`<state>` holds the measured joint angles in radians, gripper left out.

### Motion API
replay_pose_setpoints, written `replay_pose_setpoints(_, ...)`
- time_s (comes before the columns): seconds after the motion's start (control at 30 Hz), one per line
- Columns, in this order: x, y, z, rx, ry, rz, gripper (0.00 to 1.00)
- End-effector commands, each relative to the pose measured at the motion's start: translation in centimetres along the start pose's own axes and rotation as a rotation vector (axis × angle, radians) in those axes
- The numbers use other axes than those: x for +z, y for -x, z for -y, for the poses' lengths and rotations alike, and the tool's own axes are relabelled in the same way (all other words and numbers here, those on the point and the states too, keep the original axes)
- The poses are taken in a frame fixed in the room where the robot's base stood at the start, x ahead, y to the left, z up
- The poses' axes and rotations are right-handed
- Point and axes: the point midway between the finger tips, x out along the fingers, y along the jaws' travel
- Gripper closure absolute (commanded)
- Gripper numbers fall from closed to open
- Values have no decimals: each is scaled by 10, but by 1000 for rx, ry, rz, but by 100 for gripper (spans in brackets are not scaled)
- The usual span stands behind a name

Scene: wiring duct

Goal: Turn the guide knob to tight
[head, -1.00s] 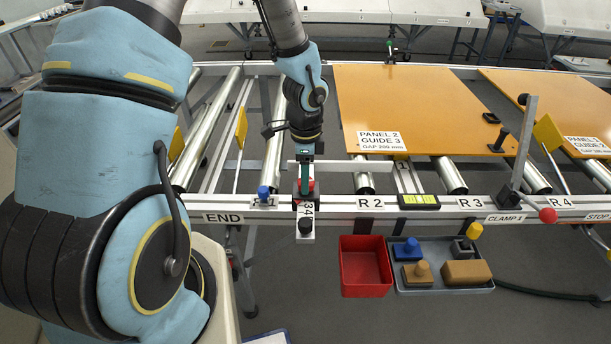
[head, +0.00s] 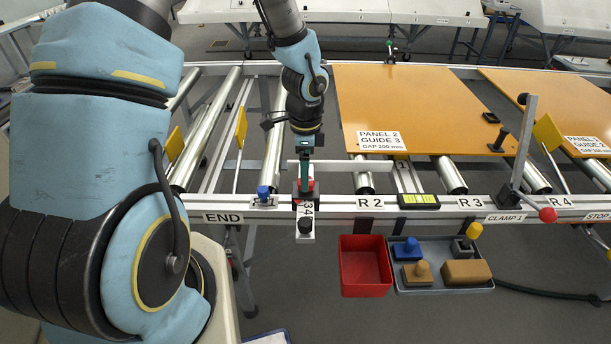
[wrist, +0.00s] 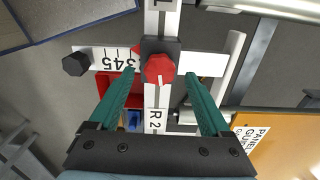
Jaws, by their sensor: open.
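The guide knob (wrist: 159,69) is red and faceted. It sits on a black block (wrist: 174,46) where a white scale bar (wrist: 104,58) with numbers crosses the rail. In the wrist view the knob lies between the fingertips of my gripper (wrist: 163,80), whose green fingers stand wide apart on either side with clear gaps to it. The height of the fingertips over the knob is hard to tell. In the head view my gripper (head: 305,185) points down over the block and hides most of the knob (head: 311,184). A small red pointer (wrist: 136,50) shows beside the block.
A black knob (wrist: 76,64) ends the scale bar. A blue knob (head: 263,192) stands left on the rail, a level (head: 418,201) right. A red bin (head: 364,284) and a grey tray (head: 440,288) of parts hang in front. Orange panel 2 (head: 430,105) lies behind.

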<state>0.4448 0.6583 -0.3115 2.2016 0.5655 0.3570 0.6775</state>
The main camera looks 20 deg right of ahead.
Motion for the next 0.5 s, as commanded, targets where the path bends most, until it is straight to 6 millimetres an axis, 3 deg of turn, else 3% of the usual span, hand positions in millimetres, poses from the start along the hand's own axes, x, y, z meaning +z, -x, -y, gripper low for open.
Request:
replay_pose_setpoints(0.3,0,63,1,-5,2,-1,19)
replay_pose_setpoints(0.5,0,84,0,-2,1,0,19)
